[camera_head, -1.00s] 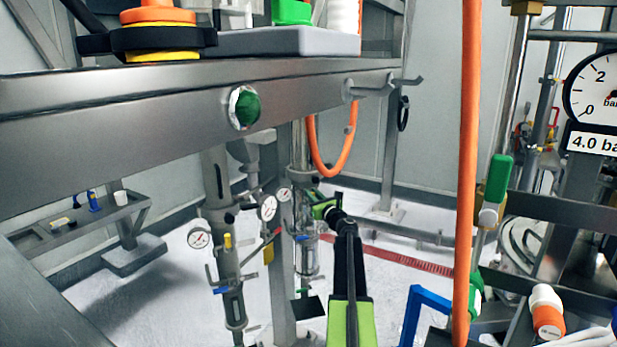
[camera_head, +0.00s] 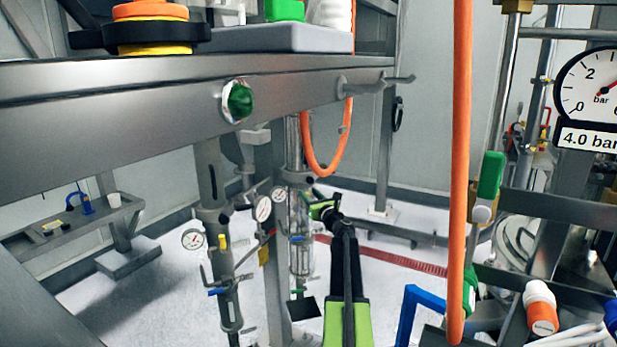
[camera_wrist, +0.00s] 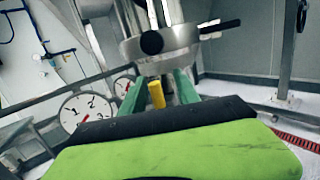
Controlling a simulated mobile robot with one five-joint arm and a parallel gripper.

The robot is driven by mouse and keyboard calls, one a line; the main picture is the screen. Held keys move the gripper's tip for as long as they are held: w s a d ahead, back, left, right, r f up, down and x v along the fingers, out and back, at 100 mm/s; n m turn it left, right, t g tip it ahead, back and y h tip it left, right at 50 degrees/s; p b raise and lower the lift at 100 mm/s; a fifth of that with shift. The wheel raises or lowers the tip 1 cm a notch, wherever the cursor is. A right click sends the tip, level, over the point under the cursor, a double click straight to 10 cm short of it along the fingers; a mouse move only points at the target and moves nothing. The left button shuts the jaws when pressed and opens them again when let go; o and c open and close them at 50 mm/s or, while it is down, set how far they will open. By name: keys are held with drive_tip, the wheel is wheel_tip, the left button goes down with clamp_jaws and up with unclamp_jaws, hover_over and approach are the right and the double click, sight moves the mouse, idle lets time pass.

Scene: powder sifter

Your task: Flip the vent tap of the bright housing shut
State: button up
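The bright housing (camera_head: 294,140) is a shiny upright tube hanging under the steel beam in the head view. My gripper (camera_head: 318,208) is close beside it at its right, partly covering it. In the wrist view, a metal collar (camera_wrist: 170,42) with a black knob stands ahead of my gripper. A yellow lever (camera_wrist: 157,94), apparently the vent tap, shows between my two green fingertips (camera_wrist: 158,90). The fingers are apart, with narrow gaps beside the lever. Whether they touch it is unclear. The lever's base is hidden.
A duller housing (camera_head: 207,180) with a yellow tap (camera_head: 224,241) hangs to the left. A dial gauge (camera_wrist: 85,108) is left of my gripper. An orange hose (camera_head: 461,150) hangs at the right. The steel beam (camera_head: 130,110) runs overhead. Some floor is clear.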

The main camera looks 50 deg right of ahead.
drive_tip(key=shift+a+f, duration=0.1)
drive_tip(key=shift+a, duration=0.05)
drive_tip(key=b+v, duration=0.1)
drive_tip(key=v, duration=1.7)
drive_tip(key=shift+s+r+b, duration=0.2)
drive_tip(key=shift+r+b, duration=0.1)
drive_tip(key=shift+b, duration=0.1)
